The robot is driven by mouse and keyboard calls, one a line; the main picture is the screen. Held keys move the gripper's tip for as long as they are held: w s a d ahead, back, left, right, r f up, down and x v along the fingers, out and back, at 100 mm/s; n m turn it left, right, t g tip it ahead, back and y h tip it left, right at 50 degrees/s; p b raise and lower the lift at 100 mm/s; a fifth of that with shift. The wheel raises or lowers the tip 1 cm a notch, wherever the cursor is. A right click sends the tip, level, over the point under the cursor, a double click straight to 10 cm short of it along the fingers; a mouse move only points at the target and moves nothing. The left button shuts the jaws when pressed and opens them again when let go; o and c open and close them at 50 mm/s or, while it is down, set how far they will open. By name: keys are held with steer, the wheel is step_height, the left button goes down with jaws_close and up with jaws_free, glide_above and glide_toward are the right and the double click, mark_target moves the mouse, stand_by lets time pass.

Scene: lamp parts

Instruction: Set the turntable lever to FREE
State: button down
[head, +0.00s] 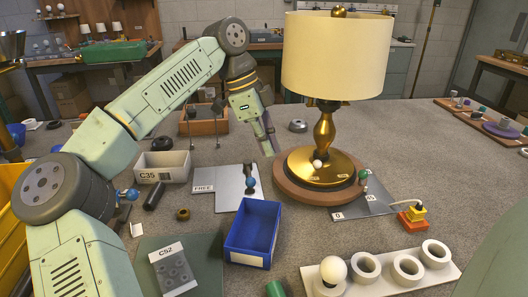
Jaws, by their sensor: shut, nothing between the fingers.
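The turntable (290,190) is a round brown disc bearing a brass lamp (324,135) with a cream shade. Left of it lies a pale plate (228,202) with a FREE label (203,188) at its left end. A dark lever with a blue knob (251,182) stands near the plate's right side, apart from the FREE label. Any label at the right end cannot be made out. My gripper (270,150) is shut and empty, pointing down just left of the turntable, behind and above the lever. I cannot tell whether it touches the turntable rim.
A blue bin (253,232) stands in front of the plate. A C35 bin (163,166) is to its left. A green-knobbed lever (364,178) stands on a grey plate right of the turntable. A white tray (385,279) holds rings and a bulb in front. Open grey tabletop lies behind.

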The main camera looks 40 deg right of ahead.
mark_target(249, 173)
steer(key=p+x, duration=0.1)
steer(key=x, duration=0.6)
steer(key=shift+f, duration=0.15)
steer(key=shift+w+a+f+p, duration=0.6)
steer(key=shift+w+a, duration=0.25)
steer(key=shift+w, duration=0.1)
steer(key=shift+w+a+f, duration=0.2)
steer(key=shift+w+a, duration=0.1)
steer(key=shift+w, duration=0.1)
